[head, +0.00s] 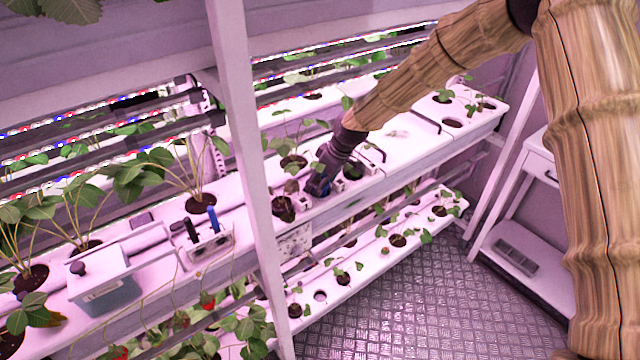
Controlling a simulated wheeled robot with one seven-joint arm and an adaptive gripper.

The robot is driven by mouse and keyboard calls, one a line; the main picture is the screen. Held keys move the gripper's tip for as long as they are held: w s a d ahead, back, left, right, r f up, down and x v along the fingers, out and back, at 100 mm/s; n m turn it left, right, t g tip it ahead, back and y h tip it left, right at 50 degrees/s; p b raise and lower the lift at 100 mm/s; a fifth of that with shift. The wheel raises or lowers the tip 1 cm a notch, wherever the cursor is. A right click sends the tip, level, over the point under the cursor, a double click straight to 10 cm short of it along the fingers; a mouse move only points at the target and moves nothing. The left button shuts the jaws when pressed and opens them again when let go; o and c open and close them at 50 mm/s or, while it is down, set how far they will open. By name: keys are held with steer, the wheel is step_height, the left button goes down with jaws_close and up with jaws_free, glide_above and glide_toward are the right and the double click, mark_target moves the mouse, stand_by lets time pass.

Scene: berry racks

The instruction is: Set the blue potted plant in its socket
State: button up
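My arm reaches from the upper right to the upper shelf of the rack. My gripper (318,187) points down and left at the shelf's front edge, just right of a dark pot (283,209) with a small plant. A small dark blue patch (324,187) shows at the fingertips. It may be the blue pot, but it is too small and too covered to be sure. Whether the fingers are closed on it cannot be told. A dark round socket with some green (353,171) lies just right of the gripper. No empty socket for the plant can be clearly made out beside it.
A white upright post (240,150) stands left of the gripper. A clear box (105,280) and a holder with blue and black tools (205,245) sit on the left shelf. Lamp bars hang above. A lower planted shelf (380,250) runs below. The metal floor (420,310) is clear.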

steer(key=b+v, duration=0.4)
steer(key=v, duration=0.8)
steer(key=shift+a, duration=0.15)
stand_by(0.8)
